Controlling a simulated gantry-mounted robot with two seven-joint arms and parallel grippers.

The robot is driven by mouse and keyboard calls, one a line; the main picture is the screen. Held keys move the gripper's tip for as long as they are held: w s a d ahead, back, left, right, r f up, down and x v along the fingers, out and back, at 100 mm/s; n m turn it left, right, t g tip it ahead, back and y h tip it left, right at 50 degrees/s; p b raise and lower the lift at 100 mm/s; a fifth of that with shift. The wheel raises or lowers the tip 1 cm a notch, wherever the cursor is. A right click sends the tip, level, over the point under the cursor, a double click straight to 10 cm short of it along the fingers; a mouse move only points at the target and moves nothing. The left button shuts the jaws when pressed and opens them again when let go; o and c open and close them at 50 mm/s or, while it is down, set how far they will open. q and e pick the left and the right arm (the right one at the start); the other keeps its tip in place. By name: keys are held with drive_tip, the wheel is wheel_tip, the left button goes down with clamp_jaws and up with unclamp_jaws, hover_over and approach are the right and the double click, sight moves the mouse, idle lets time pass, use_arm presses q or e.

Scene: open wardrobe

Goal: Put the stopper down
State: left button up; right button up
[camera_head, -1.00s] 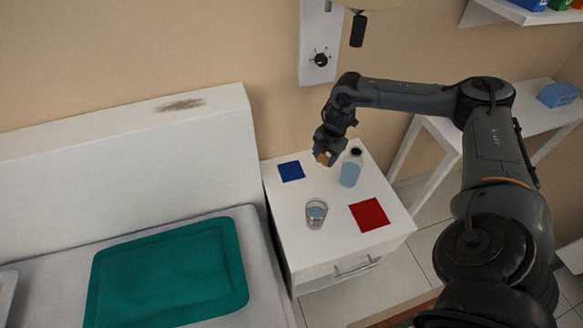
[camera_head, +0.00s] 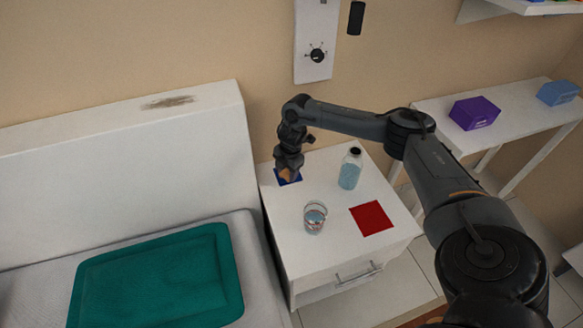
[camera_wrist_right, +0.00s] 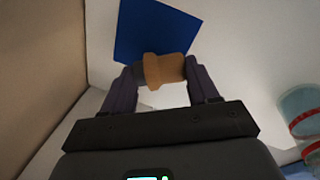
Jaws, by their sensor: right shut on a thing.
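The stopper (camera_wrist_right: 165,70) is a tan cork-like piece with a darker end, held between the fingers of my right gripper (camera_wrist_right: 163,82). In the head view my right gripper (camera_head: 288,172) is over the blue square (camera_head: 281,182) on the white nightstand (camera_head: 330,258), with the stopper (camera_head: 286,174) at its tip. In the wrist view the blue square (camera_wrist_right: 150,32) lies just beyond the stopper. I cannot tell whether the stopper touches it. The bottle (camera_head: 350,168) stands upright to the right, with a dark opening. My left gripper is not in view.
A glass (camera_head: 315,217) with liquid stands at the nightstand's front left. A red square (camera_head: 371,218) lies to its right. A bed with a green cushion (camera_head: 158,277) is at the left. A purple box (camera_head: 474,113) sits on a white side table.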

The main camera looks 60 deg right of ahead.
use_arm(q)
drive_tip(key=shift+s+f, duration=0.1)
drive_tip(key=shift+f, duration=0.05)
use_arm(e)
drive_tip(key=shift+s+f, duration=0.15)
drive_tip(key=shift+f, duration=0.4)
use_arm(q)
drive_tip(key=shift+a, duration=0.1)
use_arm(e)
drive_tip(key=o, duration=1)
drive_tip(key=shift+o, duration=0.2)
use_arm(q)
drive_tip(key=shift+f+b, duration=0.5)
drive_tip(key=shift+b, duration=0.1)
use_arm(e)
drive_tip(key=shift+f, duration=0.25)
drive_tip(key=r+p, duration=0.1)
drive_tip(key=r, duration=0.2)
drive_tip(key=s+r+p, duration=0.1)
drive_tip(key=r+p, duration=0.1)
drive_tip(key=r, duration=0.1)
drive_tip(key=r+p, duration=0.2)
drive_tip(key=r, duration=0.2)
drive_tip(key=shift+s+a, duration=0.15)
use_arm(q)
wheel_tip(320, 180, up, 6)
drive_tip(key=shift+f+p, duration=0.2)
drive_tip(key=shift+p, duration=0.15)
use_arm(e)
drive_tip(key=shift+r, duration=0.45)
